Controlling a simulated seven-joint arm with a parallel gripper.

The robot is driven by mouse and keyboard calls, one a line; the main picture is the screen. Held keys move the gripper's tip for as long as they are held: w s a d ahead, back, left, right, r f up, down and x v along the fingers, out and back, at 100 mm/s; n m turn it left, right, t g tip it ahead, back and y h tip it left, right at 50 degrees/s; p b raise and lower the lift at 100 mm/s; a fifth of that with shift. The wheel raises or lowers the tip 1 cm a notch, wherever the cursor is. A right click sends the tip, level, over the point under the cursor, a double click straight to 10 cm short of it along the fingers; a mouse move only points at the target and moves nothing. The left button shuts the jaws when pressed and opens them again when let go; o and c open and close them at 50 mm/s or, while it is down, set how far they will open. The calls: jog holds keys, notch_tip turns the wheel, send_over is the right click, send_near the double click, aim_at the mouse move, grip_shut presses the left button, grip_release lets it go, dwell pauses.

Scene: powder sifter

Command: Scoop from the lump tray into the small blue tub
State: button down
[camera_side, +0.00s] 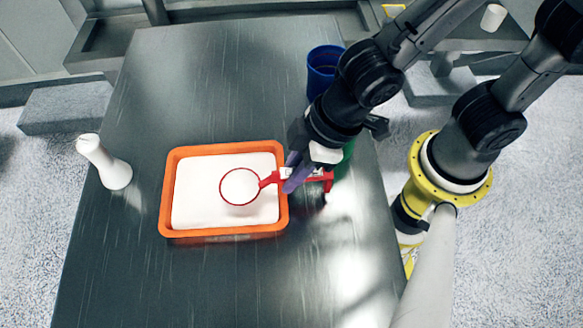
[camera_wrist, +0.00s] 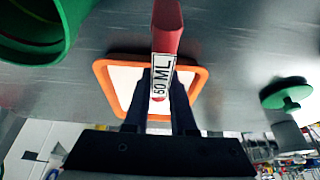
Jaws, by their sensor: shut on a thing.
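The orange tray (camera_side: 165,205) holds a flat white layer; no separate lumps can be made out. It also shows in the wrist view (camera_wrist: 190,68). My gripper (camera_side: 293,177) is shut on the handle of a red scoop (camera_side: 269,180), at the right rim of the tray. The scoop's round bowl is over the white layer; I cannot tell whether it touches the layer or holds any of it. In the wrist view, the red handle (camera_wrist: 166,30) is labelled "50 ML" and lies between my fingers (camera_wrist: 160,95). The blue tub (camera_side: 322,70) stands at the back right.
A green container (camera_side: 346,160) stands partly hidden behind my gripper; a green container (camera_wrist: 30,35) also shows in the wrist view. A green disc-shaped thing (camera_wrist: 287,93) is at its right. A white bottle-shaped thing (camera_side: 106,163) stands left of the tray. The table's front and back left are clear.

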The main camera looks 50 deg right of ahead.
jog(key=shift+r, duration=3)
jog(key=shift+d, duration=0.1)
jog(key=shift+w+d+f+m+g+y, duration=0.2)
jog(key=shift+w+d+g+y, duration=0.15)
jog(key=shift+g+y, duration=0.3)
jog(key=shift+w+d+f+m+g+y, duration=0.1)
jog(key=shift+w+d+m+g+y, duration=0.2)
jog(key=shift+g+y, duration=0.35)
jog(key=shift+w+d+f+m+g+y, duration=0.1)
jog(key=shift+w+d+g+y, duration=0.25)
jog(key=shift+g+y, duration=0.3)
jog(key=shift+a, duration=0.15)
